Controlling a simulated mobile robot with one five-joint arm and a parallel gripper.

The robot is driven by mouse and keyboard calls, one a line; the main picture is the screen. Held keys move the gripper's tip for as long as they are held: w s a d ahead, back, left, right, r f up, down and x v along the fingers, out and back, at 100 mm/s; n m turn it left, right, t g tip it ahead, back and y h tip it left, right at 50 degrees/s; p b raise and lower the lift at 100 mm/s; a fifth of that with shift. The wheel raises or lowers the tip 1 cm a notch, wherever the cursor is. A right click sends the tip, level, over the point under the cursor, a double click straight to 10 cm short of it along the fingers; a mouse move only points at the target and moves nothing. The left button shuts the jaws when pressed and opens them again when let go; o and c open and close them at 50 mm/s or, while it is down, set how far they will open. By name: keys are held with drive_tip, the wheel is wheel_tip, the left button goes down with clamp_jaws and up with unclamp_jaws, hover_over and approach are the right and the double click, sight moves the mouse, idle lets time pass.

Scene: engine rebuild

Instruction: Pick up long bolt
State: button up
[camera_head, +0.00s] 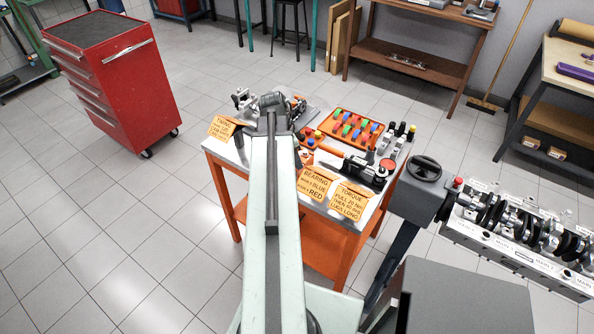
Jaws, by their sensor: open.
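My arm reaches forward from the bottom middle over an orange workbench cart (225,196). My gripper (271,99) is at the arm's far end, above the back left part of the cart top. I cannot make out a long bolt for certain. My arm hides part of the cart top.
An orange tray (371,126) holds several coloured pieces. An engine block with a crankshaft (530,262) stands at right, beside a black handwheel (424,168). A red drawer cabinet (120,85) stands at left; floor between is clear.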

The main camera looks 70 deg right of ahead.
drive_tip(key=shift+r, duration=0.1)
clamp_jaws()
wheel_tip(320, 180, up, 10)
drive_tip(key=p, duration=1)
drive_tip(key=shift+r+p, duration=0.3)
